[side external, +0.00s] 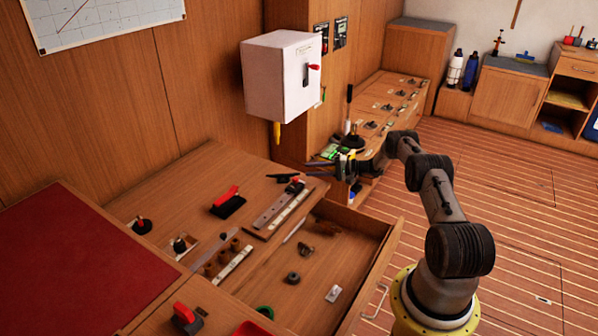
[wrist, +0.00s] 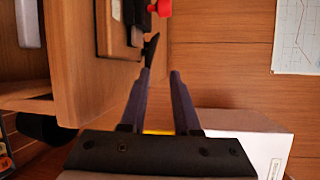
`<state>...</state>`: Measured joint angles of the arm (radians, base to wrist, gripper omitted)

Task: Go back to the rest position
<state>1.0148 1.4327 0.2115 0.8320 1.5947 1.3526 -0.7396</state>
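My gripper (side external: 314,164) is held out to the left at the end of my arm, below the white switch box (side external: 283,78) and above the back of the wooden bench (side external: 190,172). In the wrist view, my gripper (wrist: 162,72) has two dark fingers with a clear gap between them. Nothing is held in the gap. A thin black piece (wrist: 151,47) shows right by the left fingertip; I cannot tell whether they touch. The white box (wrist: 262,142) fills the lower right of the wrist view.
An open drawer (side external: 330,262) with small loose parts sticks out from the bench. Red-handled switches (side external: 226,197) stand on the bench top. A black lever (side external: 348,108) stands behind my gripper. The plank floor (side external: 530,200) on the right is clear.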

